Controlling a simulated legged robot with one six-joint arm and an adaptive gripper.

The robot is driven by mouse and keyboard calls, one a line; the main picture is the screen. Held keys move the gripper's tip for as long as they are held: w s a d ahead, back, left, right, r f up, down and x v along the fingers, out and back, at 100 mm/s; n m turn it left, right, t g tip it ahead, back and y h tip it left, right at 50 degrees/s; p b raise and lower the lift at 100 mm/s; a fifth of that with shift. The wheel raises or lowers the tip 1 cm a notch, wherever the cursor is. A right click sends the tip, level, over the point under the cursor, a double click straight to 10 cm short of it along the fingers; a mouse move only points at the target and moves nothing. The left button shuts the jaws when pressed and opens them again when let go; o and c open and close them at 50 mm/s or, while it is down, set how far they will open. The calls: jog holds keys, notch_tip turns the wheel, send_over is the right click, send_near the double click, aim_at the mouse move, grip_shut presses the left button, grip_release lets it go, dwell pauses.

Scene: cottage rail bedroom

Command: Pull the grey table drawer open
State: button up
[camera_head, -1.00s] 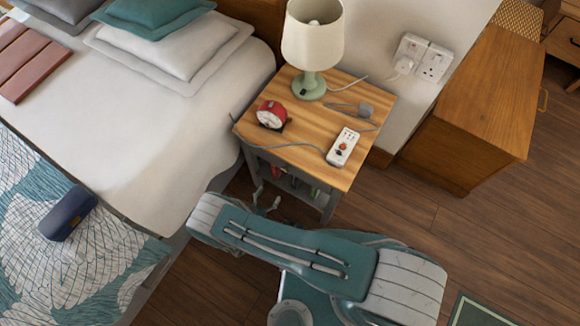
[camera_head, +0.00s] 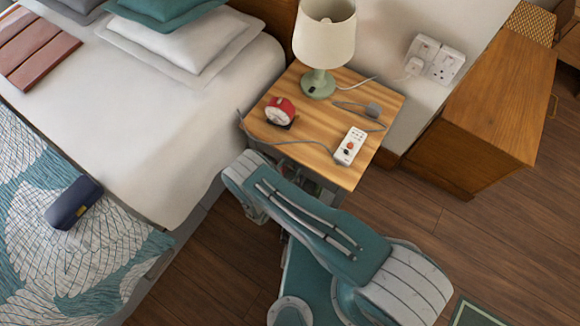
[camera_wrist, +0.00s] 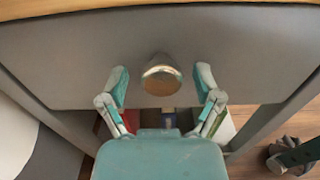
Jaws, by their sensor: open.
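The grey drawer front (camera_wrist: 230,50) fills the upper part of the wrist view, with a round metal knob (camera_wrist: 161,76) at its middle. My gripper (camera_wrist: 161,88) is open, its two teal fingers on the left and right of the knob, with a gap to the knob on each side. I cannot tell how deep the fingertips reach. The drawer looks shut under the table's wooden top (camera_wrist: 120,8). In the head view, the bedside table (camera_head: 300,125) has its drawer front mostly hidden behind my arm.
The bed (camera_head: 180,110) is close on the left. A wooden cabinet (camera_head: 490,100) stands right. Several items sit on the shelf below the drawer.

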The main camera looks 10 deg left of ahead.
jog(key=shift+d, duration=0.1)
grip_shut()
jog(key=shift+s, duration=0.15)
